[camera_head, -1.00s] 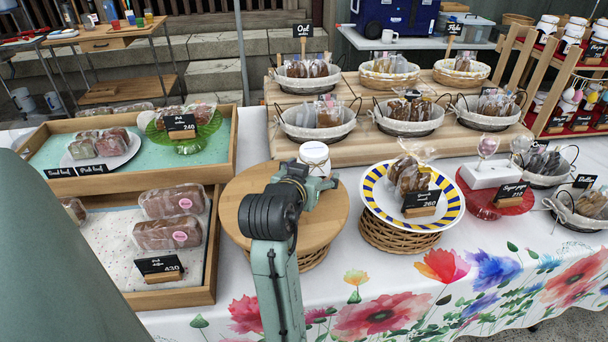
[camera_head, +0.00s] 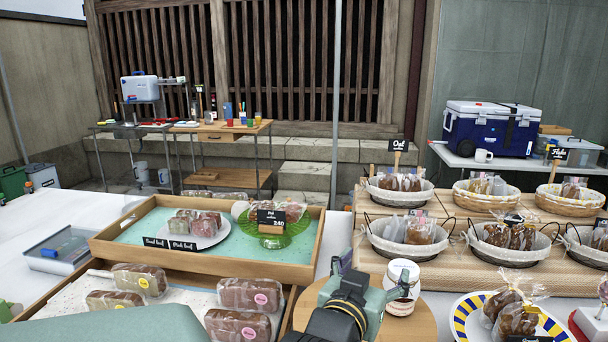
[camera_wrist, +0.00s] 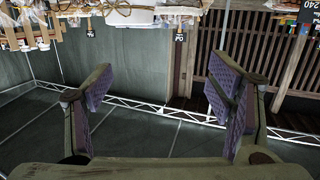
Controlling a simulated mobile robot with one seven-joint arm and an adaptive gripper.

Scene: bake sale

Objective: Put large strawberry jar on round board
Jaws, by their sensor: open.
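A jar (camera_head: 402,292) with a white lid stands upright on the round wooden board (camera_head: 418,322), at the lower middle of the head view. Its label is too small to read, so I cannot tell its flavour there. My gripper (camera_head: 370,275) is in front of and just left of the jar, above the board, and hides part of both. In the wrist view my gripper (camera_wrist: 165,95) has its two fingers spread wide, with nothing between them. The jar does not show in the wrist view.
Wooden trays of wrapped loaves (camera_head: 245,295) lie left of the board. A blue and yellow striped plate (camera_head: 468,320) with bagged baked goods is at the right. Lined baskets (camera_head: 405,245) stand on a wooden riser behind. A blue cooler (camera_head: 490,128) is farther back.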

